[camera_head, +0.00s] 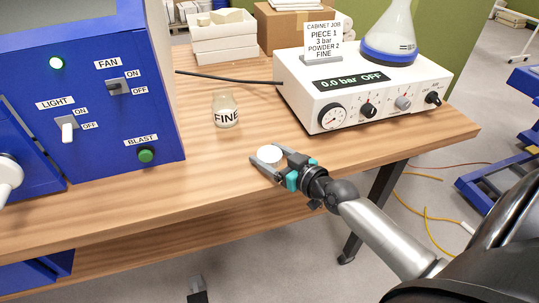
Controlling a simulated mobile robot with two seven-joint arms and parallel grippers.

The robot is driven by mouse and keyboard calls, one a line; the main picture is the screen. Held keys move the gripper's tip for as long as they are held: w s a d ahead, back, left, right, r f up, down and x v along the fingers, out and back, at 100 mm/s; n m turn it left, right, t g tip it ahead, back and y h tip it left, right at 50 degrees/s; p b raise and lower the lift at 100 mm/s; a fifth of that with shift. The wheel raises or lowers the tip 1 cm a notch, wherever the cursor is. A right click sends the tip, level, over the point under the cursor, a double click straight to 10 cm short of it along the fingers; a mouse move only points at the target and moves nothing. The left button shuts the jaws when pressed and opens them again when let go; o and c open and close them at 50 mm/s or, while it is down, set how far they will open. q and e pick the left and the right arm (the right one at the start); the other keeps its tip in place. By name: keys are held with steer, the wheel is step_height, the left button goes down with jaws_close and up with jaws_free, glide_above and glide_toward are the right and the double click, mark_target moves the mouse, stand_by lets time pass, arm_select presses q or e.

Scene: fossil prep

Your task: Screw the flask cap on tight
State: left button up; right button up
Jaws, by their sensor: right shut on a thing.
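My right gripper (266,161) is shut on a round white cap (269,154), held flat between its fingers over the front part of the wooden bench. A clear conical flask (396,25) with a blue band round its base stands on top of the white control unit. Its neck and mouth are cut off by the top edge of the view. A small glass jar (226,110) labelled FINE stands on the bench, behind and left of the cap, apart from it. No lid shows on the jar. My left gripper is not in view.
The white control unit (300,92) reads 0.0 bar OFF and carries a job card (322,40). A blue cabinet (90,100) with switches stands at left. White trays (222,45) and a cardboard box (290,27) are behind. The bench (215,165) is clear around the jar.

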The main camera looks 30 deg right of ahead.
mark_target(270, 154)
steer(key=shift+r, duration=0.1)
step_height(270, 154, up, 20)
steer(key=p, duration=0.7)
steer(key=o, duration=0.7)
jaws_close()
